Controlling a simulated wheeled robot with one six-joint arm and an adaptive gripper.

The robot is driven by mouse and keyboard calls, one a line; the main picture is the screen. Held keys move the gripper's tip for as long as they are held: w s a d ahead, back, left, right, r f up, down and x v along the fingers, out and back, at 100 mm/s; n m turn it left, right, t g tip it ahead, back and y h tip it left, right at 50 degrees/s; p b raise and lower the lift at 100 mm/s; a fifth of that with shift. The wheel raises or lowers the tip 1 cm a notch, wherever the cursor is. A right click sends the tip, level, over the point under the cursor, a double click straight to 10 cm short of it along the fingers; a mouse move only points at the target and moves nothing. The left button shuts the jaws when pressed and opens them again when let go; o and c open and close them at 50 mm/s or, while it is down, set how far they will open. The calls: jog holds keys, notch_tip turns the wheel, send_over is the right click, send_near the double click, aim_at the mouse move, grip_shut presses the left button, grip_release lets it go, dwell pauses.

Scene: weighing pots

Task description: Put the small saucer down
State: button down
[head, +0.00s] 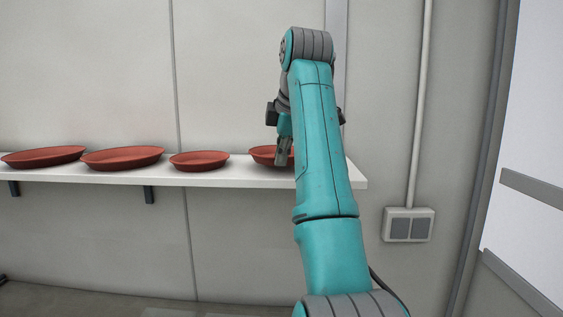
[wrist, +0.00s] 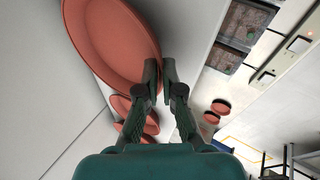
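The small terracotta saucer (head: 262,153) is at the right end of the row on the white shelf in the head view. My gripper hides its right part. It looks about level, at or just above the shelf; I cannot tell if it touches. In the wrist view the saucer (wrist: 112,38) fills the upper left. My gripper (wrist: 161,68) has its fingertips close together, one on each side of the saucer's rim, and looks shut on it. It also shows in the head view (head: 283,160), pointing down.
The white shelf (head: 240,178) holds another small saucer (head: 199,160) and two larger saucers (head: 123,157) to the left. A short bare stretch of shelf lies at the right end. The wall stands close behind. A grey socket box (head: 408,225) is lower right.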

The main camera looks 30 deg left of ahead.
jog(key=shift+f, duration=0.85)
jog(key=c, duration=1.6)
grip_release()
